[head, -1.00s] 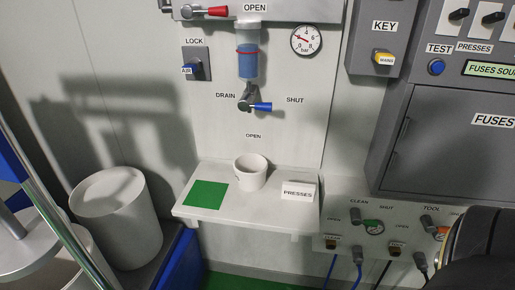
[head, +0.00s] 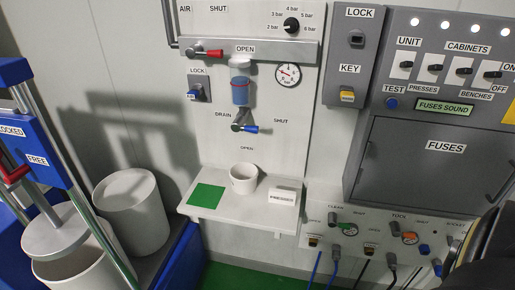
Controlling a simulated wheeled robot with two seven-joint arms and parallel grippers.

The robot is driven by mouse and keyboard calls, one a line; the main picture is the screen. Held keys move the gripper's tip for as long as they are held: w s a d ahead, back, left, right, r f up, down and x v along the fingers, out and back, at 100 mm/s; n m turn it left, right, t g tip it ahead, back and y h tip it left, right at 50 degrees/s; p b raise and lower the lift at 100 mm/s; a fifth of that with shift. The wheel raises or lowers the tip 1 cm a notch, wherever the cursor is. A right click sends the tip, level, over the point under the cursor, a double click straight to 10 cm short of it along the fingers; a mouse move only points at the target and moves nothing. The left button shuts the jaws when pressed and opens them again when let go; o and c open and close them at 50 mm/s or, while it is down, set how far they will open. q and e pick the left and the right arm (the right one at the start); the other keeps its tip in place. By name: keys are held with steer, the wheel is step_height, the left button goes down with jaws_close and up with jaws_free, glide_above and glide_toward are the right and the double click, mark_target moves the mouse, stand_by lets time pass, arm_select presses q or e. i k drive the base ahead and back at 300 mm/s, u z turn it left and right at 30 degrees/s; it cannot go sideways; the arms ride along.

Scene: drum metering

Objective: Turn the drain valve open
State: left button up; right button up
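The drain valve (head: 239,127) is on the white wall panel, below a clear bowl (head: 240,92) with blue liquid or a blue lower part. Its blue handle (head: 251,129) points right and slightly down, towards the SHUT label (head: 281,121). An OPEN label (head: 247,148) is below the valve and a DRAIN label (head: 223,115) is to its left. A white cup (head: 243,178) stands upright on the shelf (head: 232,210) beneath. Neither of my grippers is in view, and nothing touches the valve.
A green square (head: 207,196) and a PRESSES card (head: 282,197) flank the cup. A red-handled valve (head: 211,53) and a gauge (head: 288,75) are above. A blue-and-steel press frame (head: 40,155) and white drums (head: 131,212) stand left. Grey cabinets (head: 430,165) are right.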

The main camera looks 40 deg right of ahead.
mark_target(237, 124)
steer(key=z, duration=0.9)
steer(key=i, duration=0.85)
steer(key=z, duration=0.25)
